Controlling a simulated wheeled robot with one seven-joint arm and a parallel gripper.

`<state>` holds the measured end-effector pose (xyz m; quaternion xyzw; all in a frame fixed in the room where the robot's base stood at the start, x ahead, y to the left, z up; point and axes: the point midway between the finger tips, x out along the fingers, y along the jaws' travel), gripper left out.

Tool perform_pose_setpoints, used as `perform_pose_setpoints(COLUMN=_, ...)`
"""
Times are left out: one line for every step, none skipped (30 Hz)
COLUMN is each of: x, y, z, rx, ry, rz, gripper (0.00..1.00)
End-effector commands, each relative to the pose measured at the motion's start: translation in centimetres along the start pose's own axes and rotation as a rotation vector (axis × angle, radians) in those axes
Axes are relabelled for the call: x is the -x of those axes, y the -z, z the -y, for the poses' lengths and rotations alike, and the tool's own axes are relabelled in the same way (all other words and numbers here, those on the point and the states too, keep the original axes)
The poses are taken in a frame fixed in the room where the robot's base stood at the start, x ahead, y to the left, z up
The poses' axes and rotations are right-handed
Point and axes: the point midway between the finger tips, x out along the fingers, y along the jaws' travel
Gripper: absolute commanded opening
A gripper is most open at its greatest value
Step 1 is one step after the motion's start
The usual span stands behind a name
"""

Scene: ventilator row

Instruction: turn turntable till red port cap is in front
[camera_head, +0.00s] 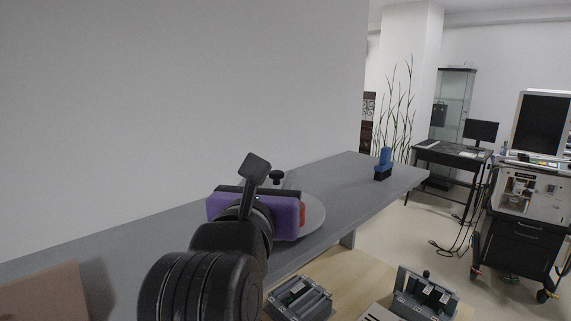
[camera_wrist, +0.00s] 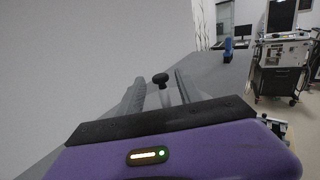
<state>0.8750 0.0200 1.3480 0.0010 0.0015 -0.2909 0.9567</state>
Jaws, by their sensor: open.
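The turntable (camera_head: 316,217) is a pale grey disc on the grey shelf, mostly hidden behind my purple gripper housing in the head view. A black knob (camera_head: 277,177) stands up behind the housing. In the wrist view the knob (camera_wrist: 160,79) shows between and just beyond the two grey fingers. My gripper (camera_wrist: 159,92) is open, its fingers apart; I cannot tell whether either touches the knob. A red patch (camera_head: 302,212) shows at the right end of the housing in the head view; I cannot tell if it is the red port cap. No red shows in the wrist view.
The long grey shelf (camera_head: 345,185) runs along a white wall, with a blue item on a black base (camera_head: 383,165) at its far end. A wooden surface (camera_head: 352,275) in front holds grey trays (camera_head: 300,297). A ventilator cart (camera_head: 525,215) stands at right on open floor.

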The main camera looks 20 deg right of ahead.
Motion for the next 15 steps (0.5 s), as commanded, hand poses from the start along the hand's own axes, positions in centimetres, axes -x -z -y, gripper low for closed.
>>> perform_pose_setpoints(x=-0.9, y=-0.2, z=0.1, rx=0.001, ry=0.004, rz=-0.001, gripper=0.42)
perform_pose_setpoints(x=-1.3, y=-0.3, z=0.2, rx=0.001, ry=0.004, rz=0.0, gripper=0.42)
perform_pose_setpoints(x=-2.0, y=-0.3, z=0.1, rx=0.002, ry=0.003, rz=-0.001, gripper=0.42)
perform_pose_setpoints(x=-2.5, y=-0.3, z=0.1, rx=0.003, ry=0.004, rz=0.0, gripper=0.42)
perform_pose_setpoints(x=-3.0, y=-0.3, z=0.1, rx=0.002, ry=0.004, rz=0.001, gripper=0.42)
perform_pose_setpoints(x=-3.6, y=-0.3, z=0.1, rx=0.002, ry=0.003, rz=0.0, gripper=0.42)
perform_pose_setpoints(x=-4.0, y=-0.3, z=0.1, rx=0.002, ry=0.004, rz=0.0, gripper=0.42)
perform_pose_setpoints(x=-4.4, y=-0.3, z=0.2, rx=0.002, ry=0.004, rz=0.001, gripper=0.42)
perform_pose_setpoints(x=-4.9, y=-0.3, z=0.1, rx=0.002, ry=0.004, rz=0.001, gripper=0.42)
perform_pose_setpoints(x=-5.2, y=-0.3, z=0.1, rx=0.002, ry=0.003, rz=0.001, gripper=0.42)
perform_pose_setpoints(x=-5.5, y=-0.3, z=0.1, rx=0.001, ry=0.002, rz=0.001, gripper=0.42)
perform_pose_setpoints(x=-5.8, y=-0.3, z=0.1, rx=0.001, ry=0.002, rz=0.002, gripper=0.42)
perform_pose_setpoints(x=-6.0, y=-0.3, z=0.1, rx=0.001, ry=0.002, rz=0.003, gripper=0.42)
perform_pose_setpoints(x=-6.1, y=-0.2, z=0.1, rx=0.001, ry=0.002, rz=0.003, gripper=0.42)
perform_pose_setpoints(x=-6.3, y=-0.2, z=0.1, rx=0.001, ry=0.002, rz=0.003, gripper=0.42)
